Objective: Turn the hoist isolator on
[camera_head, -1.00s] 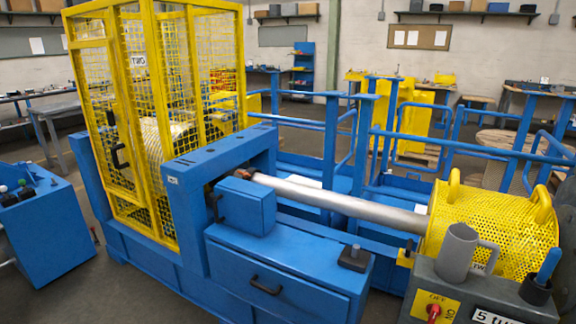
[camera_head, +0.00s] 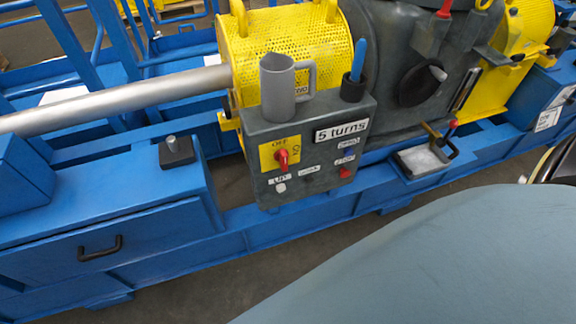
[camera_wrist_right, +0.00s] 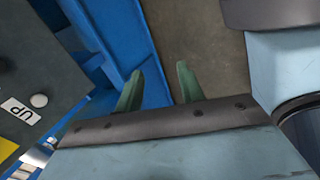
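In the right wrist view, the box face (camera_wrist_right: 45,50) is at the left, with a corner of the yellow plate (camera_wrist_right: 6,153). My right gripper (camera_wrist_right: 160,72) is open and empty, to the side of the box and apart from it. My left gripper is not in view.
A grey mug (camera_head: 277,92) and a dark cup (camera_head: 352,89) with a blue-handled thing stand on the box. Below the isolator are a white button (camera_head: 281,188) by UP and a red button (camera_head: 345,173). A black-handled drawer (camera_head: 100,246) is at left. Blue frame rails lie below.

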